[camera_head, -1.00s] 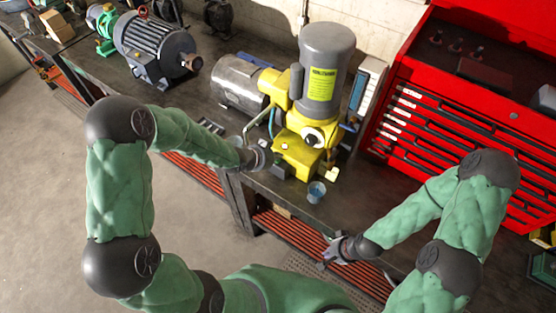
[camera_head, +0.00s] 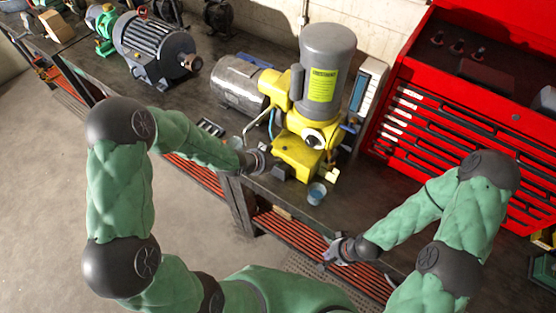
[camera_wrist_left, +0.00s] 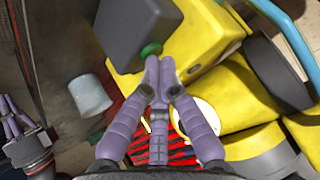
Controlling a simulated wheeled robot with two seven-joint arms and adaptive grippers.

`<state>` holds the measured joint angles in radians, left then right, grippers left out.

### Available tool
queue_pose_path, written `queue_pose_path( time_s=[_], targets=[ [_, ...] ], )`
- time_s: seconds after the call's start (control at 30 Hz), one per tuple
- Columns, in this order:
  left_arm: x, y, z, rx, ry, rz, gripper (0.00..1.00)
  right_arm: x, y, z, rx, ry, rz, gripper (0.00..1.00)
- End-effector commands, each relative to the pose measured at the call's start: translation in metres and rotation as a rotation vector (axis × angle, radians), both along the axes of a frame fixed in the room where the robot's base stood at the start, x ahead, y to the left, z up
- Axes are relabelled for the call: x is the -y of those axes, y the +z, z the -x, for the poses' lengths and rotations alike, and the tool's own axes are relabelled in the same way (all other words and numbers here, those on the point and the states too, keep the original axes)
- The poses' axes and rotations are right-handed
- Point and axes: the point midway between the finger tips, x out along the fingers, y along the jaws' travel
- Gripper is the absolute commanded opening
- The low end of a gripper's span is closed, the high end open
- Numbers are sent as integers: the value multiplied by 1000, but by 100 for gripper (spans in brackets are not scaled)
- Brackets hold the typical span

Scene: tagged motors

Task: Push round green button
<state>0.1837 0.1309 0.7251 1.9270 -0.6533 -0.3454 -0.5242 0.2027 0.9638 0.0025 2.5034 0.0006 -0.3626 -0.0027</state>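The round green button (camera_wrist_left: 150,50) sits on the face of a dark grey box (camera_wrist_left: 140,28) in the left wrist view. My left gripper (camera_wrist_left: 159,66) has its purple fingertips together, right at the button's lower edge; I cannot tell whether they touch it. In the head view, my left gripper (camera_head: 264,160) is beside the yellow base (camera_head: 296,158) of the machine with the grey upright motor (camera_head: 327,52). The button cannot be made out there. My right gripper (camera_head: 332,254) is low, in front of the bench edge, away from the machine; its finger opening is unclear.
A small bluish cup (camera_head: 317,193) stands near the bench's front edge, close to the yellow base. A silver motor (camera_head: 238,83) and a dark motor (camera_head: 157,50) are to the left. A red tool chest (camera_head: 455,140) stands to the right.

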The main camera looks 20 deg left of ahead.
Motion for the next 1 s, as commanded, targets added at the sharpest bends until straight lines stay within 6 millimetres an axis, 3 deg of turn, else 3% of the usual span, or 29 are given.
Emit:
queue_pose_path(
  time_s=[0.53,1.0],
  targets=[
    [-1,16,-4,14,-1,-2,0,0,8,0,0,0,0,0],
    [-1,57,-4,16,0,-2,0,0,39,0,0,0,0,0]
  ],
)
